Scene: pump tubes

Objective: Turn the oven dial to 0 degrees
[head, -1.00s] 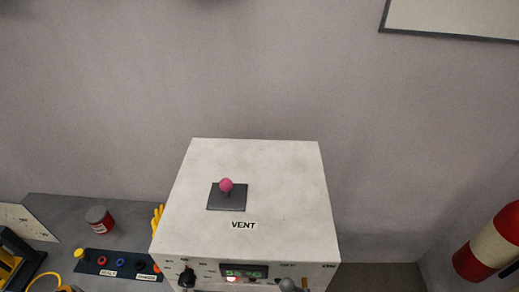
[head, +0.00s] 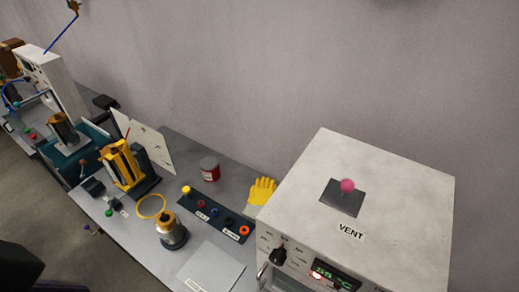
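The oven is the white box (head: 400,185) at the lower right of the head view, with its top marked VENT and its front face cut off by the bottom edge. The black oven dial (head: 278,256) is on the left part of the front panel. Its pointer angle is too small to read surely. A dark display (head: 335,275) with green digits sits right of the dial, with a red light by it. A pink knob (head: 347,185) stands on a dark plate on the oven top. Neither gripper is in view.
Left of the oven, a grey bench (head: 135,215) holds a yellow glove (head: 262,190), a red-and-white can (head: 210,168), a strip of coloured caps (head: 215,212), a metal pot (head: 172,232) and a yellow-framed device (head: 122,165). A white machine (head: 50,75) stands farther left.

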